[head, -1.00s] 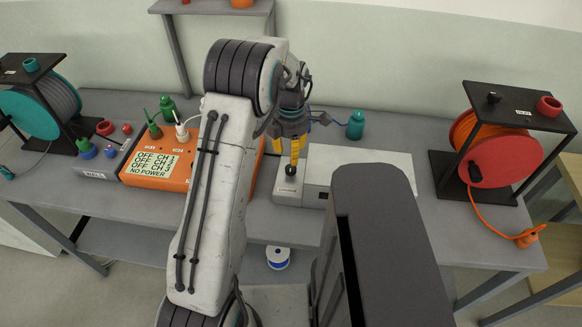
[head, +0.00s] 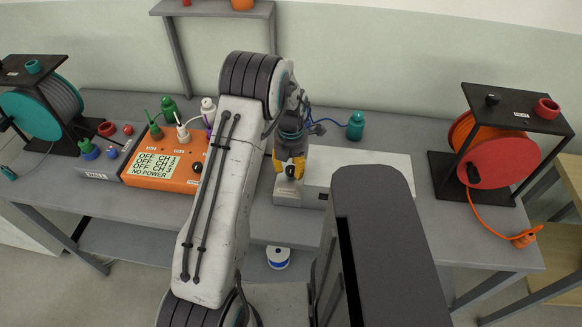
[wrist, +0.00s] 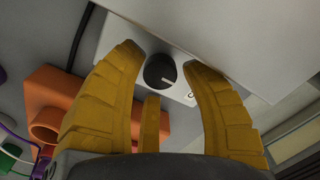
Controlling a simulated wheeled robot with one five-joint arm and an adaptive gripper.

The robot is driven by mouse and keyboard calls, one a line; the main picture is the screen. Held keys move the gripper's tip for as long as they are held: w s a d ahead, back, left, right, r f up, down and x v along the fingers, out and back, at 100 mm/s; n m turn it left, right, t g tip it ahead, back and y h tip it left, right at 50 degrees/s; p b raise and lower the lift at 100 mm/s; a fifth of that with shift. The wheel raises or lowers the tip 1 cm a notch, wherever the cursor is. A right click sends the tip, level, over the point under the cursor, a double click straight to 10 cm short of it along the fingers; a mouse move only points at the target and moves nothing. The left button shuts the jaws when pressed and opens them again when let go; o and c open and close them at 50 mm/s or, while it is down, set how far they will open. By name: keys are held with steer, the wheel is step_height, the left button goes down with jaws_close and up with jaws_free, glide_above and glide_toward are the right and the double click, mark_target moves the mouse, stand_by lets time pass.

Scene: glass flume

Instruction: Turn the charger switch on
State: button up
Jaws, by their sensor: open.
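A round black knob (wrist: 160,71) with a white pointer line sits on a small light panel (wrist: 182,93) in the wrist view. I take it to be the charger switch; its lettering is too small to read. In the head view the knob (head: 293,172) is on the low front part of a pale grey box (head: 370,162). My gripper (head: 289,167) is just over it, with its yellow fingers apart. In the wrist view the fingers of my gripper (wrist: 164,58) stand either side of the knob, with nothing held. I cannot tell whether they touch it.
An orange unit (head: 160,173) left of my arm reads OFF on its channels and NO POWER. A red reel on a black stand (head: 505,160) is at right, a teal reel (head: 35,112) at left. A teal bottle (head: 355,126) stands behind the box.

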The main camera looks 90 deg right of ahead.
steer(key=shift+f, duration=0.6)
steer(key=shift+o, duration=0.4)
jaws_close()
